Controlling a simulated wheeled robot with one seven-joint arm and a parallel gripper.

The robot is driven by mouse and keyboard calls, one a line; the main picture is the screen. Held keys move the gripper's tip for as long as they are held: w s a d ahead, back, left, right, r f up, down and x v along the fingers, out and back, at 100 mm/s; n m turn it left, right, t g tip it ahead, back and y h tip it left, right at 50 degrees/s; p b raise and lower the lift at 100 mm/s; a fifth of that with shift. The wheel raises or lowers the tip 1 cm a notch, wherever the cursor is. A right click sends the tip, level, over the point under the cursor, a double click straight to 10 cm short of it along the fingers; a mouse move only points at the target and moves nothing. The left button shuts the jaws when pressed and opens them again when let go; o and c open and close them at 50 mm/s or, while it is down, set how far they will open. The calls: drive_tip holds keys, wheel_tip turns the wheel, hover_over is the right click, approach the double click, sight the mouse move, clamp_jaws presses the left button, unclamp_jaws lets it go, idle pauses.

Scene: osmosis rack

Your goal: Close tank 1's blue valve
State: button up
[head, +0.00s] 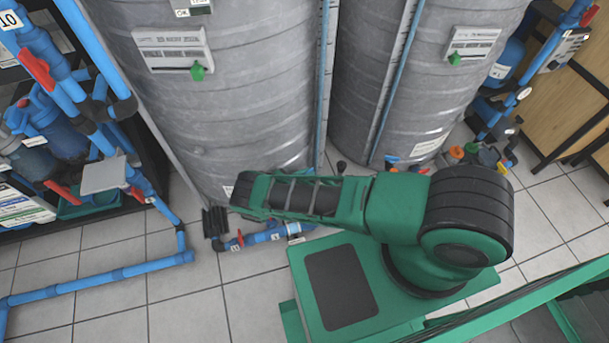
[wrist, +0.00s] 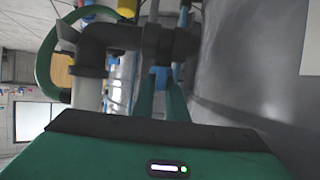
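A blue valve handle (wrist: 160,76) shows in the wrist view, below a dark pipe fitting (wrist: 158,42). The two green fingers of my gripper (wrist: 161,88) are apart, one on each side of this blue part. I cannot tell whether they press on it. In the head view my arm reaches left to the foot of the left grey tank (head: 215,100), and its links hide the fingertips and the valve. Which tank is number 1 cannot be read.
A blue floor pipe (head: 265,236) with a red handle lies by the left tank's foot. A second grey tank (head: 410,80) stands to the right. Blue pipework (head: 65,75) and a dark rack fill the left side.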

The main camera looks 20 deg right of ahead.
drive_tip(key=o, duration=0.3)
drive_tip(key=v, duration=1)
drive_tip(key=shift+s+a, duration=0.15)
drive_tip(key=shift+a, duration=0.2)
drive_tip(key=shift+s, duration=0.1)
